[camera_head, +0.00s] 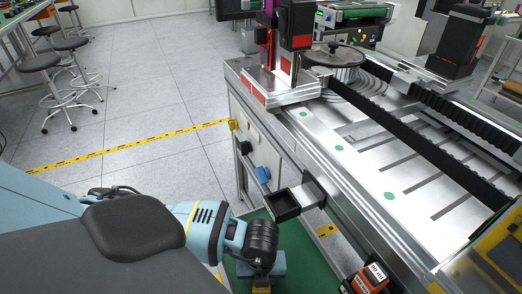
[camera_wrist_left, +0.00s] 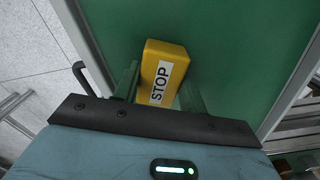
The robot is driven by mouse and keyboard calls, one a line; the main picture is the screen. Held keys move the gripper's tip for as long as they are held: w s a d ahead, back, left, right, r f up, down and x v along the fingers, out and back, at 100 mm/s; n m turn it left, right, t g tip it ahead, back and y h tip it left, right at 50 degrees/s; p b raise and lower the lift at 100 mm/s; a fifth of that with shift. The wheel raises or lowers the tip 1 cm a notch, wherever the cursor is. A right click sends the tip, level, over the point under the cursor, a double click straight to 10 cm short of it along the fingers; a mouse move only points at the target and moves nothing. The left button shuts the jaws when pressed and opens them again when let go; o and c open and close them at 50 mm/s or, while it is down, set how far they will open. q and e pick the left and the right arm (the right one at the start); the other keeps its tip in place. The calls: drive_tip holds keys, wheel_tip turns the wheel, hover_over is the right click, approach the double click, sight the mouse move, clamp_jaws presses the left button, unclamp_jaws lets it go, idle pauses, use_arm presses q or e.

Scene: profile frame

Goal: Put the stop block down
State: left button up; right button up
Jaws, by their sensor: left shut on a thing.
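The stop block (camera_wrist_left: 163,68) is a yellow block with a white label reading STOP, seen in the left wrist view. My left gripper (camera_wrist_left: 158,92) is shut on it, with one finger at each side of the block. In the head view my left gripper (camera_head: 260,276) points down beside the machine, at the bottom of the picture. Only a small yellow part of the block (camera_head: 262,290) shows there, at the lower edge. Behind the block is a green surface (camera_wrist_left: 240,50); the gap between them cannot be told. My right gripper is not in view.
A metal machine bench (camera_head: 400,185) stands at the right, with a small black open tray (camera_head: 284,206) jutting out near my left gripper. An orange and black device (camera_head: 372,277) sits at the lower right. Open tiled floor (camera_head: 150,100) lies left, with stools beyond.

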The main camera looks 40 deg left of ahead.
use_arm(q)
drive_tip(key=shift+f, duration=0.1)
drive_tip(key=o, duration=0.6)
drive_tip(key=shift+f, duration=0.1)
drive_tip(key=o, duration=0.5)
drive_tip(key=shift+r, duration=0.6)
wheel_tip(320, 180, up, 11)
drive_tip(key=shift+r+p, duration=0.1)
drive_tip(key=shift+p, duration=0.7)
